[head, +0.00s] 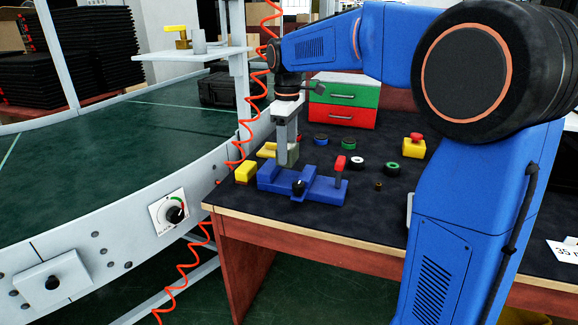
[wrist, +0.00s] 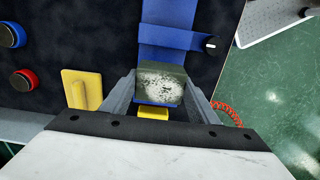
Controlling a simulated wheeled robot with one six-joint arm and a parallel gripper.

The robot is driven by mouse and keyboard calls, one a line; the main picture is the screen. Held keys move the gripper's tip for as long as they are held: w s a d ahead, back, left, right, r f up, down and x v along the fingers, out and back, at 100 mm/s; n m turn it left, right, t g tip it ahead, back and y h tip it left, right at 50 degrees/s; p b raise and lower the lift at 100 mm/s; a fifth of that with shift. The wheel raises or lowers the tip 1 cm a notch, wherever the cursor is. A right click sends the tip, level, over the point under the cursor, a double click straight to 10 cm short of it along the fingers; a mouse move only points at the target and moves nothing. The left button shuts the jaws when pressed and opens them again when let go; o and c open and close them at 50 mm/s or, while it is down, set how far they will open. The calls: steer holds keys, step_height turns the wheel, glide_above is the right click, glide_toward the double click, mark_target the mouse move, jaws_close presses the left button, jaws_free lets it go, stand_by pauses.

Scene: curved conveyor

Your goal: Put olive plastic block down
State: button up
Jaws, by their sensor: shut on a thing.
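The olive plastic block (wrist: 161,84) is between the fingers of my gripper (wrist: 160,98) in the wrist view, with a worn pale patch on its face. In the head view my gripper (head: 287,145) points down over the table, shut on the olive block (head: 288,154). The block is just behind the blue fixture (head: 310,186) on the dark table top. I cannot tell whether the block touches the table or the fixture.
A yellow block (head: 245,172) and another yellow piece (head: 267,150) lie close by. Rings, a yellow box with a red button (head: 413,146) and green-and-red drawers (head: 343,102) stand on the table (head: 340,221). The conveyor (head: 110,160) curves along the left. A red coiled hose (head: 245,135) hangs near my gripper.

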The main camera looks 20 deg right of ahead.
steer(key=shift+f, duration=2.75)
steer(key=shift+f, duration=0.1)
steer(key=o, duration=1.1)
step_height(320, 180, up, 12)
steer(key=shift+r, duration=0.15)
